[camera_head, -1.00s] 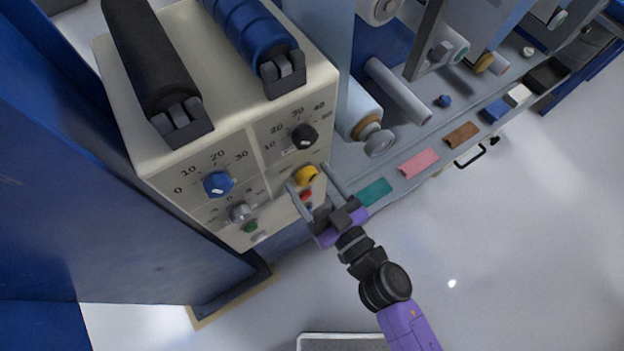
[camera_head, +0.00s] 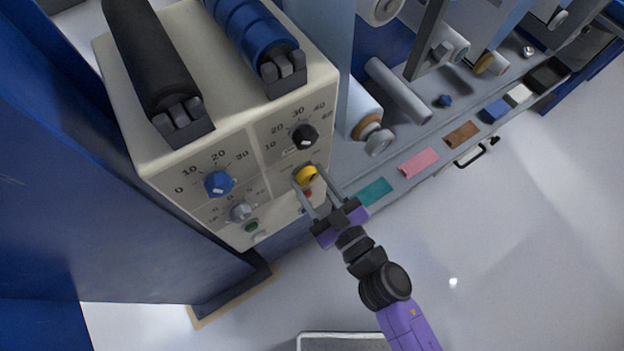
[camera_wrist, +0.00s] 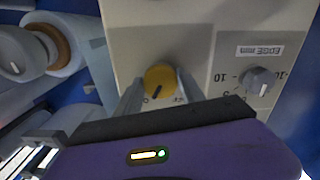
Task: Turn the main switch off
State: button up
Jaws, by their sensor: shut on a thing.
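The yellow rotary knob (camera_head: 306,175) sits on the lower right of the cream control box's front panel (camera_head: 262,165). In the wrist view the same yellow knob (camera_wrist: 160,80) has a dark pointer line tilted from vertical. My gripper (camera_head: 307,182) has one finger on each side of the yellow knob and is shut on it. In the wrist view my gripper's fingers (camera_wrist: 158,88) flank the knob, with the purple and black gripper body below. A red button (camera_head: 307,193) just under the knob is partly hidden by my gripper.
A blue knob (camera_head: 218,184), a black knob (camera_head: 304,137), a grey knob (camera_head: 240,212) and a green button (camera_head: 251,227) are nearby on the panel. Rollers (camera_head: 398,92) and a ledge with coloured patches (camera_head: 419,163) lie right. The floor (camera_head: 510,260) below is clear.

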jog(key=n, duration=1.2)
jog(key=shift+n, duration=0.3)
dwell(0.4)
jog(key=o, duration=1.4)
jog(key=shift+r, duration=0.1)
jog(key=shift+c, duration=0.2)
jog(key=shift+d, duration=0.1)
jog(key=b+v, duration=0.2)
jog(key=v, duration=0.5)
jog(key=shift+s+d, duration=0.2)
jog(key=shift+s, duration=0.1)
